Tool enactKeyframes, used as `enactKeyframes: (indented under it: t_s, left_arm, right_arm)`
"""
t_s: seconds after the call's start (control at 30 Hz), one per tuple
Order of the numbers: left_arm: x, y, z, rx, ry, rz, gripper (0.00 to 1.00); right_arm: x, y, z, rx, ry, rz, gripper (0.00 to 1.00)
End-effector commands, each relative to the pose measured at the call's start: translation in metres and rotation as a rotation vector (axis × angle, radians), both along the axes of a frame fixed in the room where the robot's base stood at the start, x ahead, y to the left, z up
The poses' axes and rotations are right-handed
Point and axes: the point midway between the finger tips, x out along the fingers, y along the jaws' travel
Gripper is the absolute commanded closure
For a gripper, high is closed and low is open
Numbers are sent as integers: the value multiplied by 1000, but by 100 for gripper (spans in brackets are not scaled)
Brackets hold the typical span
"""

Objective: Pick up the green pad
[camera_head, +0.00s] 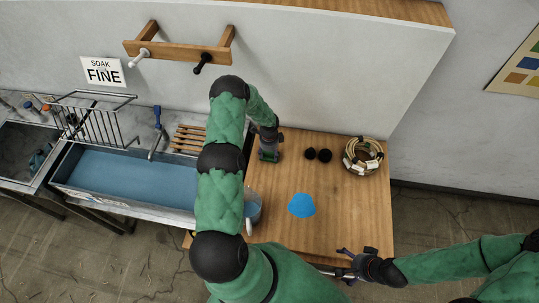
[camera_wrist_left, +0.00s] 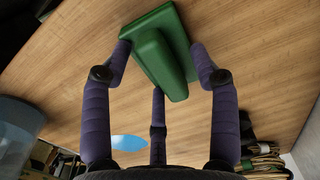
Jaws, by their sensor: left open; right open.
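The green pad (camera_wrist_left: 158,22) is a flat green block with a raised grip, lying on the wooden tabletop in the left wrist view. In the head view only a little of the pad (camera_head: 268,157) shows under my left gripper (camera_head: 266,146). My left gripper is open, with two purple fingers spread on either side of the pad and a third finger below it in the picture. I cannot tell whether they touch it. My right gripper (camera_head: 346,263) is open and empty at the table's front edge.
A blue patch (camera_head: 302,206) lies on the wooden table (camera_head: 345,225). Two dark round things (camera_head: 318,154) and a cane coil (camera_head: 362,156) are at the back right. A clear container (camera_head: 253,207) stands at left, beside the blue-filled sink (camera_head: 130,175). A peg rack (camera_head: 180,50) hangs above.

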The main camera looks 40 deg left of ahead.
Motion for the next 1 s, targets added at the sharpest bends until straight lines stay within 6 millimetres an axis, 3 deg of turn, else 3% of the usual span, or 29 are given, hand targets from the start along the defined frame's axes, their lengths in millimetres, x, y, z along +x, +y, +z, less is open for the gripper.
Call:
enactKeyframes:
  t_s: [0.17,0.27,0.4,1.0]
  left_arm:
    - [0,0,0,0,0,0,39]
    - [0,0,0,0,0,0,62]
    - [0,0,-1,0,1,0,100]
    - [0,0,6,-1,2,0,100]
  right_arm:
    - [0,0,0,0,0,0,6]
    - [0,0,0,0,0,0,6]
    - [0,0,0,0,0,0,6]
    - [0,0,-3,0,0,0,6]
